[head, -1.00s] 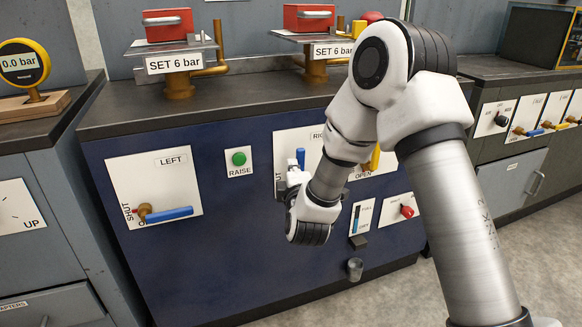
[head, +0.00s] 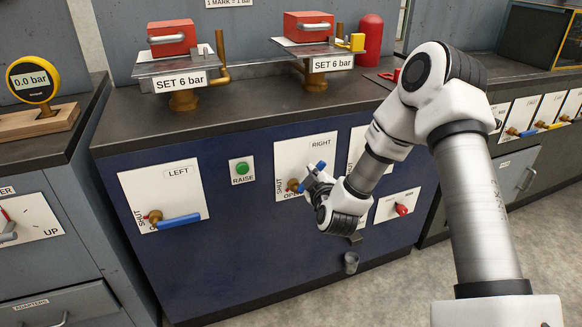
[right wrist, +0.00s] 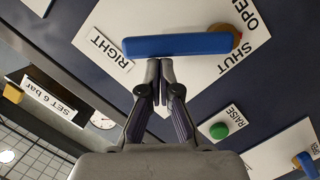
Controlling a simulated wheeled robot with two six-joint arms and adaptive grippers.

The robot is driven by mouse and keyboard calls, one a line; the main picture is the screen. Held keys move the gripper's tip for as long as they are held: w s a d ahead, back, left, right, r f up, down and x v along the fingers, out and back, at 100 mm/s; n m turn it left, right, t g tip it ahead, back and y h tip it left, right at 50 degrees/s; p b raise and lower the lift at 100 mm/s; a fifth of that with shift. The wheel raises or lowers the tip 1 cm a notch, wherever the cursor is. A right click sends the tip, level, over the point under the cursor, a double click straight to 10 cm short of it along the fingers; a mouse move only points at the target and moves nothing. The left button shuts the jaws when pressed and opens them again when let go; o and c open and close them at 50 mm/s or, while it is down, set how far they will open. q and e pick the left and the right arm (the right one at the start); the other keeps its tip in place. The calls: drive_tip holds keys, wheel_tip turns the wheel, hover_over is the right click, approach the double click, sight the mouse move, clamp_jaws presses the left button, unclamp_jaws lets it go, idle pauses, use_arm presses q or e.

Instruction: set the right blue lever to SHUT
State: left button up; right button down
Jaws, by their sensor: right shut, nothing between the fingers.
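The right blue lever (head: 321,167) sits on the white panel (head: 292,150) marked RIGHT. It slants up and right from its brass pivot (head: 293,186), between upright and level. In the right wrist view the blue lever (right wrist: 180,44) crosses the upper middle, with the pivot (right wrist: 238,40) and the SHUT and OPEN marks at its right end. My right gripper (head: 312,177) is in front of this panel, partly covering the lever. In the wrist view its fingertips (right wrist: 166,64) are shut together, empty, at the lever's edge; I cannot tell if they touch. My left gripper is out of view.
The left blue lever (head: 180,219) lies nearly level on the LEFT panel. A green RAISE button (head: 241,168) is between the panels. A red knob (head: 401,209) is at the lower right. A small metal cup (head: 351,262) shows below my gripper.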

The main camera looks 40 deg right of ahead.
drive_tip(key=s+d+f+m+y+p, duration=0.1)
drive_tip(key=d+f+m+y+p, duration=0.1)
drive_tip(key=m, duration=0.5)
drive_tip(key=shift+d+f+y+p, duration=0.3)
drive_tip(key=shift+d+f+p, duration=0.4)
drive_tip(key=shift+d+f, duration=0.7)
drive_tip(key=shift+s+f, duration=0.1)
drive_tip(key=shift+f, duration=0.05)
